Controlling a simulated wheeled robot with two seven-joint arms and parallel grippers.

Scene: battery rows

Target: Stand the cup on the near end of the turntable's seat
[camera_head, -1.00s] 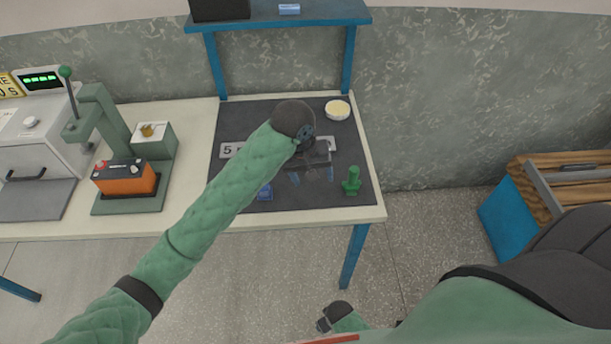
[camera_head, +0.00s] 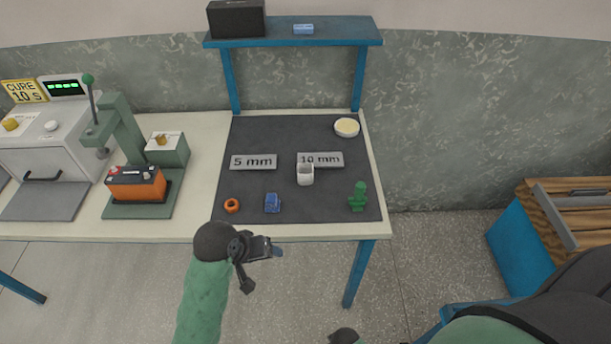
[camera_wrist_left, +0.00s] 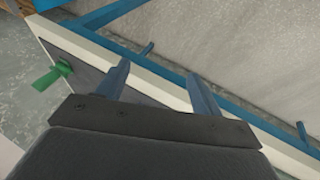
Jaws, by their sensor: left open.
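A white cup (camera_head: 305,174) stands upright on the dark mat (camera_head: 285,133), just in front of the "10 mm" plate. My left gripper (camera_head: 276,250) is open and empty, in front of the table's near edge and well short of the cup. The left wrist view shows its two spread fingers (camera_wrist_left: 160,85) with the table edge beyond them. The cup does not show there. I cannot make out a turntable or its seat in either view. My right gripper is not visible; only a dark rounded part of that arm shows at the bottom edge.
On the mat are a "5 mm" plate (camera_head: 253,162), "10 mm" plate (camera_head: 321,159), orange ring (camera_head: 232,205), blue block (camera_head: 272,203), green figure (camera_head: 358,197) and cream-filled bowl (camera_head: 346,127). A green press (camera_head: 122,128) with an orange battery (camera_head: 136,184) stands left. A blue shelf (camera_head: 300,33) spans behind.

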